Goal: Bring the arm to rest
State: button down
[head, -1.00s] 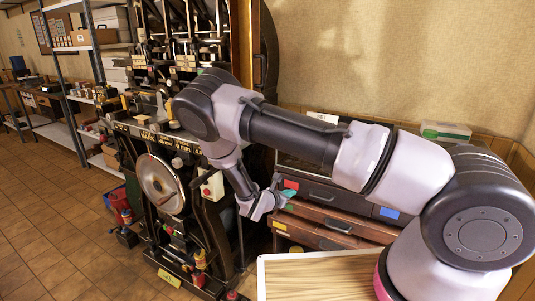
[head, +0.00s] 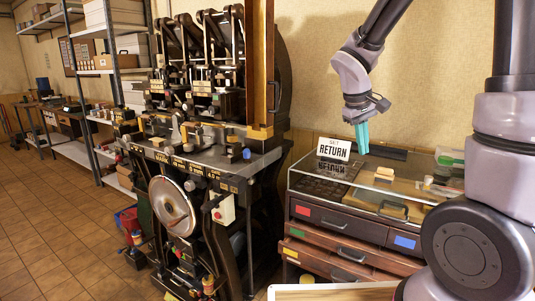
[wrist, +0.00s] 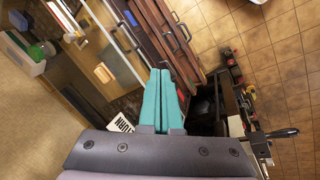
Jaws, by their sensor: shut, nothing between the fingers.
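My gripper (head: 362,138) hangs at the upper right of the head view, its teal fingers pointing down. The fingers are together and hold nothing. It is above the glass-topped cabinet (head: 345,222), near the white RETURN sign (head: 333,149), and apart from both as far as I can tell. In the wrist view the teal fingers (wrist: 163,100) lie side by side, with the cabinet drawers and floor beyond them. My arm is raised, folded up on the right side of the head view.
The dark cam press (head: 200,160) with its handwheel (head: 172,208) stands left of the cabinet. A metal shelf (head: 85,75) is further left. A pale wooden board (head: 335,293) is at the bottom edge. The tiled floor (head: 60,220) at left is clear.

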jog(key=s+a+r+m+t+y, duration=0.1)
jog(key=s+r+m+t+y, duration=0.4)
jog(key=s+r, duration=0.9)
jog(key=s+m, duration=0.1)
jog(key=m, duration=0.1)
jog(key=shift+a+r+m, duration=0.2)
jog(key=shift+r+m, duration=0.05)
jog(key=shift+m, duration=0.15)
